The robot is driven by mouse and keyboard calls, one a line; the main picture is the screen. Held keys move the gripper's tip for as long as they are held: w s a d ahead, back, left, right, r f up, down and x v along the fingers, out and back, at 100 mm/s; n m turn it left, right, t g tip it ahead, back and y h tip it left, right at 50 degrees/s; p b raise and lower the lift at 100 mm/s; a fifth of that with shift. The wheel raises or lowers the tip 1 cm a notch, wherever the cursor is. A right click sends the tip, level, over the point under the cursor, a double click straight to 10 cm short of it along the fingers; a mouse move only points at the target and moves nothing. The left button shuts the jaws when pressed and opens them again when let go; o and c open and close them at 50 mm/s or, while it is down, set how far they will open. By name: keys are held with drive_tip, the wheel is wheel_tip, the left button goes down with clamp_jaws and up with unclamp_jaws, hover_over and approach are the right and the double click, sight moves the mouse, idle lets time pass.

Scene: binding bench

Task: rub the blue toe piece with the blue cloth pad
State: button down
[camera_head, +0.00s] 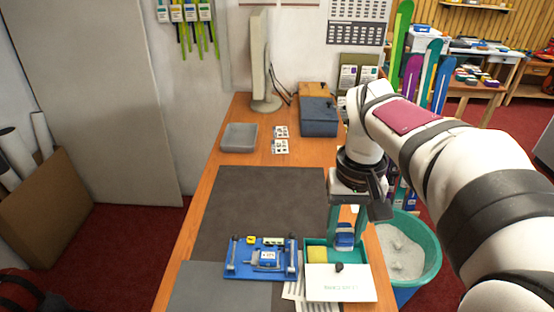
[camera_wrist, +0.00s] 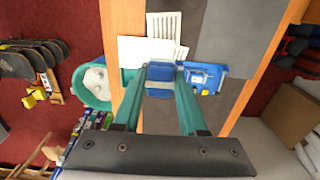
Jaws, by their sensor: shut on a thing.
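My gripper (camera_head: 345,238) is shut on the blue cloth pad (camera_head: 344,240), which sits between the teal fingers over the green tray (camera_head: 309,244). The pad also shows between the fingers in the wrist view (camera_wrist: 160,92). Whether the pad touches the tray floor I cannot tell. The blue toe piece (camera_head: 264,258), with a white label, appears to sit in the middle of a blue jig (camera_head: 236,270), left of the tray. The jig is partly visible right of the fingers in the wrist view (camera_wrist: 218,72).
A yellow block (camera_head: 317,255) lies in the tray; a white card (camera_head: 340,285) with a dark knob covers its front. A dark mat (camera_head: 255,200) lies clear behind the jig. A grey bin (camera_head: 239,137) stands farther back. A teal bucket (camera_head: 430,240) is right of the bench.

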drive_tip(key=shift+w, duration=0.1)
drive_tip(key=w+a+f+m, duration=0.4)
drive_tip(key=w+a+f, duration=0.2)
drive_tip(key=w+f, duration=0.15)
drive_tip(key=m, duration=0.5)
hover_over(276, 255)
wheel_tip(276, 255, down, 8)
drive_tip(key=shift+f, duration=3.3)
drive_tip(key=shift+a+f, duration=0.45)
drive_tip(key=shift+f, duration=0.25)
drive_tip(key=shift+a, duration=1.5)
drive_tip(key=shift+d, duration=2)
wheel_tip(276, 255, up, 8)
